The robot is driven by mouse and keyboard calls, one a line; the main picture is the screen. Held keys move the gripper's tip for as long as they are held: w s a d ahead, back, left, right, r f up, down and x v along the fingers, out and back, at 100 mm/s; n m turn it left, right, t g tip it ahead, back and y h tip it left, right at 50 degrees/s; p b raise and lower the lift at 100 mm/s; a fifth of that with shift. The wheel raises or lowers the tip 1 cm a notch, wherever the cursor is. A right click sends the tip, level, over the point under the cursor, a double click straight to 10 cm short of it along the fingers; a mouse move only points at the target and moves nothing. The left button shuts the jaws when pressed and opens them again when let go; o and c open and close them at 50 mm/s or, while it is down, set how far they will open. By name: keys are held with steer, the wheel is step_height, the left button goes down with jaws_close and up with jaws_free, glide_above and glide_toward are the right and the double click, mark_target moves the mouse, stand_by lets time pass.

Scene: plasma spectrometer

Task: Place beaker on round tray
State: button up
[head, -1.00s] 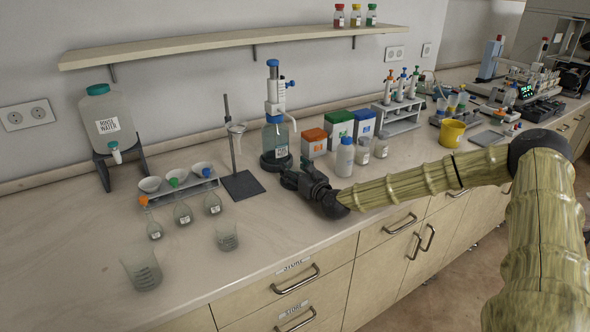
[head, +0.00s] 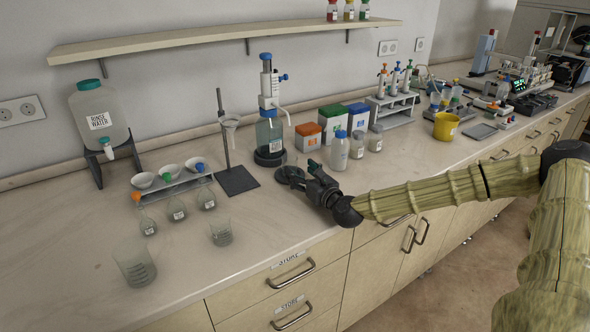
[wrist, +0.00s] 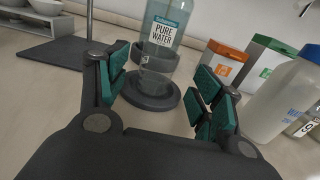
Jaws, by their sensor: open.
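A dark round tray (wrist: 150,97) lies on the counter in front of the pure water bottle (wrist: 165,28); its dark disc also shows in the head view (head: 289,174). A small clear glass vessel, seemingly the beaker (wrist: 156,80), stands on the tray in the wrist view, below the bottle's label. It is hard to make out in the head view. My gripper (wrist: 164,78) is open, its green-padded fingers spread either side of the tray and slightly short of it. In the head view, my gripper (head: 302,180) is low over the counter beside the tray.
Two other beakers (head: 221,233) (head: 136,266) stand at the left front, near the flasks (head: 177,211). A retort stand (head: 238,181) is left of the bottle. A white bottle (head: 340,152) and boxes (head: 308,137) stand close on the right.

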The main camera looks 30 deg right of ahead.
steer(key=shift+s+d+b, duration=0.2)
steer(key=shift+s+b, duration=0.1)
steer(key=shift+s, duration=2.05)
